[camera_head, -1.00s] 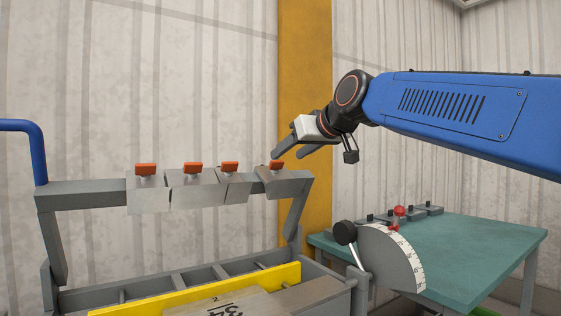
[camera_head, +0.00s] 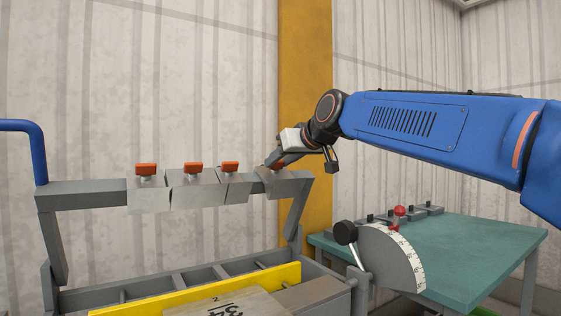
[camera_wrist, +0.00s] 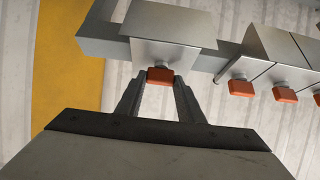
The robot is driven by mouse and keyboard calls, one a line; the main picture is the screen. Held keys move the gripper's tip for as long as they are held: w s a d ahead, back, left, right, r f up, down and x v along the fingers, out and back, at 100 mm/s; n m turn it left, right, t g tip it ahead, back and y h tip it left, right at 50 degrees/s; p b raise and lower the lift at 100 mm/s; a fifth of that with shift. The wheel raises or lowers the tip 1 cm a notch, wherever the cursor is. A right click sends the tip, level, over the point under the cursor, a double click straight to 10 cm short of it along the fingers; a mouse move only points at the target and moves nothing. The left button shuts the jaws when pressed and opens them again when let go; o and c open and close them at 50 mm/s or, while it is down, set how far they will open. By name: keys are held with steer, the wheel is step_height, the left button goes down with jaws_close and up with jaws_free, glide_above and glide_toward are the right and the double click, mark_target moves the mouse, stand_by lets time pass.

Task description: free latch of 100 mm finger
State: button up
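Several grey clamping fingers with orange latches hang on the grey beam (camera_head: 85,194). My gripper (camera_wrist: 160,82) is at the rightmost finger (camera_head: 284,184) in the head view, which stands a little apart from the others. In the wrist view, its orange latch (camera_wrist: 160,76) lies between my two fingertips, with one finger on each side. The fingers look open, with narrow gaps beside the latch. In the head view my gripper mostly covers this latch. The other latches (camera_head: 146,169) (camera_head: 193,168) (camera_head: 230,166) are in plain view. I cannot read any finger's length.
A yellow bar (camera_head: 215,289) and grey frame lie below the beam. A lever with a black knob (camera_head: 345,232) and a dial (camera_head: 394,260) stands at the right. Behind it, a green table (camera_head: 470,252) carries several grey blocks and a red knob (camera_head: 399,211).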

steer(key=shift+n, duration=0.3)
steer(key=n+g+y, duration=0.1)
steer(key=n, duration=0.1)
steer(key=n+g+y, duration=0.1)
steer(key=n, duration=0.2)
steer(key=shift+w+d+g, duration=0.2)
steer(key=shift+g, duration=0.1)
steer(key=n+g, duration=0.1)
steer(key=n, duration=0.1)
steer(key=n+g+y, duration=0.1)
steer(key=n+g, duration=0.1)
steer(key=n, duration=0.1)
steer(key=shift+w+r, duration=0.1)
steer(key=shift+w, duration=0.1)
steer(key=n+g, duration=0.1)
steer(key=n, duration=0.2)
steer(key=n+g, duration=0.2)
steer(key=n, duration=0.1)
steer(key=shift+w, duration=0.15)
steer(key=shift+r+n+g+h, duration=0.1)
steer(key=shift+n+g+h, duration=0.5)
steer(key=shift+n+g, duration=0.75)
steer(key=shift+n+t, duration=0.25)
steer(key=shift+n, duration=0.2)
steer(key=o, duration=1.1)
steer(key=shift+c, duration=0.2)
